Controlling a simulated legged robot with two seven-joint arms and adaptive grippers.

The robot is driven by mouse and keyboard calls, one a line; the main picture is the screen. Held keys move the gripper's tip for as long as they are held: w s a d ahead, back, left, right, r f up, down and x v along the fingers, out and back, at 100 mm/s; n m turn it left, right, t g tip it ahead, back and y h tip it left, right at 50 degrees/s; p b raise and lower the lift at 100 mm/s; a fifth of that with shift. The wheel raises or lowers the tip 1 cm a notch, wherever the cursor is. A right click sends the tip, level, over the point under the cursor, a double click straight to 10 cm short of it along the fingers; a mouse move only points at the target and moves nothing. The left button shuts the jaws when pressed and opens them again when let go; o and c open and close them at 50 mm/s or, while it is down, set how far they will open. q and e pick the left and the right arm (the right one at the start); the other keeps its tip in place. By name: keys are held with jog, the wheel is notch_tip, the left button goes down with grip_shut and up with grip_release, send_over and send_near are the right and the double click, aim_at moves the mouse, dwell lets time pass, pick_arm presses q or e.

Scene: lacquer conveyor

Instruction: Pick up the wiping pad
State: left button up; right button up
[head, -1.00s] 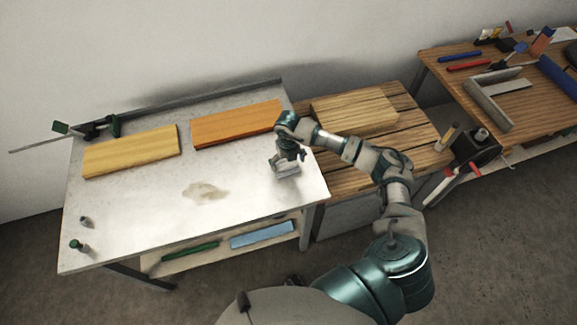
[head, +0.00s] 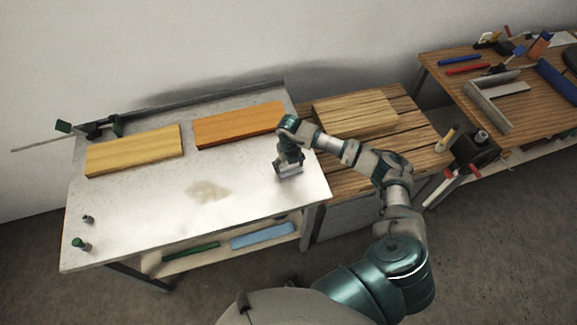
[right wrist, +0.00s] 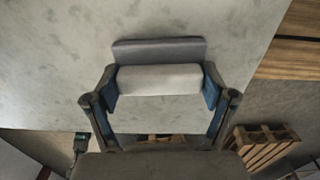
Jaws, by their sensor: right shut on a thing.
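The wiping pad (right wrist: 158,78) is a pale block with a darker grey strip along its far side. In the right wrist view it sits between the two fingers of my right gripper (right wrist: 159,92), which is shut on it from both ends. In the head view the right gripper (head: 289,168) is over the right part of the white metal table (head: 150,215), with the pad (head: 289,171) small beneath it. I cannot tell whether the pad touches the tabletop. My left gripper is not in view.
A yellow board (head: 134,150) and an orange board (head: 239,124) lie at the table's back. A brown stain (head: 208,191) marks the middle. A wooden block (head: 354,113) lies on the slatted bench. Tools crowd another bench (head: 520,100).

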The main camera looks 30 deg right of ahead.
jog(key=shift+r, duration=0.3)
jog(key=shift+d+r, duration=0.2)
jog(key=shift+r, duration=1)
jog(key=s+a, duration=0.2)
jog(key=a, duration=0.1)
jog(key=s+a+b, duration=0.1)
jog(key=s+a, duration=0.2)
jog(key=a, duration=0.1)
jog(key=s+a+r, duration=0.1)
jog(key=s+a, duration=0.1)
jog(key=a, duration=0.1)
jog(key=shift+s+a, duration=0.25)
jog(key=shift+a, duration=0.05)
jog(key=shift+s+a+r+b, duration=0.2)
jog(key=shift+s+a+b, duration=0.15)
jog(key=shift+s+a, duration=0.55)
jog(key=shift+s+a+r, duration=0.1)
jog(key=shift+a, duration=0.3)
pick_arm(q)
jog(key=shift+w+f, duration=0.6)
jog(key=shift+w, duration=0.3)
